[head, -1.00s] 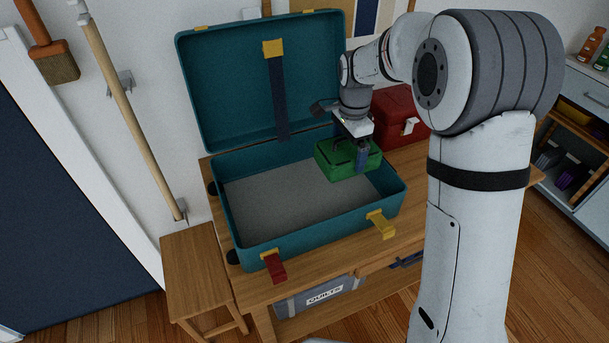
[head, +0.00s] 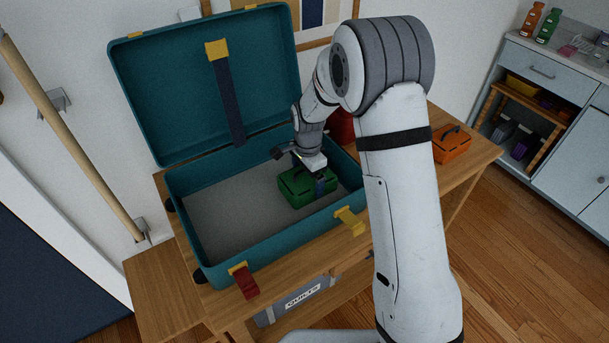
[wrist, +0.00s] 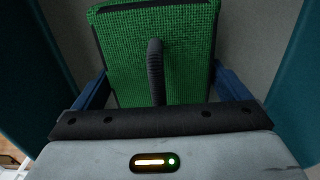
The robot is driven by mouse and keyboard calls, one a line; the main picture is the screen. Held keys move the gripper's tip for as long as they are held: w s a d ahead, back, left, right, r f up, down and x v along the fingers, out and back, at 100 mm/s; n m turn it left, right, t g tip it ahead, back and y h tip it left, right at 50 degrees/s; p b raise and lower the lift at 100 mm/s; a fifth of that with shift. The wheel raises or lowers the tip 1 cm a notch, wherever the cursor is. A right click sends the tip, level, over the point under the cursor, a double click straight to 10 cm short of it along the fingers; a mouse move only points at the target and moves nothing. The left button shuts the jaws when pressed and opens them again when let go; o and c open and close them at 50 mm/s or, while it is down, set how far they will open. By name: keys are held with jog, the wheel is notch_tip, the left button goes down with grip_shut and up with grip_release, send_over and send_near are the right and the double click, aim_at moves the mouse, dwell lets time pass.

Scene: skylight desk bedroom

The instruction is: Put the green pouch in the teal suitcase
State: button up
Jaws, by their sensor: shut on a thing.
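The teal suitcase (head: 187,228) stands open on a wooden table, its lid raised at the back. The green pouch (head: 292,192) is inside the suitcase's walls, toward the right side; I cannot tell whether it touches the grey floor. My gripper (head: 318,178) is above and around the pouch, shut on it. In the wrist view, the green pouch (wrist: 185,40) with its dark handle fills the space between the blue fingers (wrist: 158,92), and the suitcase's teal wall (wrist: 295,90) shows at the right.
A red box (head: 342,126) is partly hidden behind my arm. An orange box (head: 452,145) sits on the table's right end. A yellow latch (head: 349,221) and a red latch (head: 245,283) hang at the suitcase's front. The left of the suitcase floor is bare.

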jog(key=shift+s, duration=0.1)
jog(key=o, duration=0.7)
notch_tip(320, 180, up, 12)
jog(key=shift+s+r+b, duration=0.1)
jog(key=shift+r+b, duration=0.1)
jog(key=shift+b, duration=0.2)
jog(key=s+d+r+n+t, duration=0.1)
jog(key=s+d+r+n, duration=0.3)
jog(key=s+d, duration=0.4)
jog(key=s+d+r+n+t, duration=0.1)
jog(key=s+d+r+n, duration=0.3)
jog(key=s, duration=0.6)
jog(key=shift+s+d+f+n+t, duration=0.15)
jog(key=shift+s+d+n, duration=0.45)
jog(key=shift+s, duration=0.75)
jog(key=shift+s+d+r+n+t, duration=0.1)
jog(key=shift+s+d+n, duration=0.45)
jog(key=shift+s, duration=0.85)
jog(key=shift+s+d+f+n+t, duration=0.15)
jog(key=shift+s+d+n, duration=0.45)
jog(key=shift+s, duration=0.75)
jog(key=shift+d+r, duration=0.1)
jog(key=shift+d, duration=0.05)
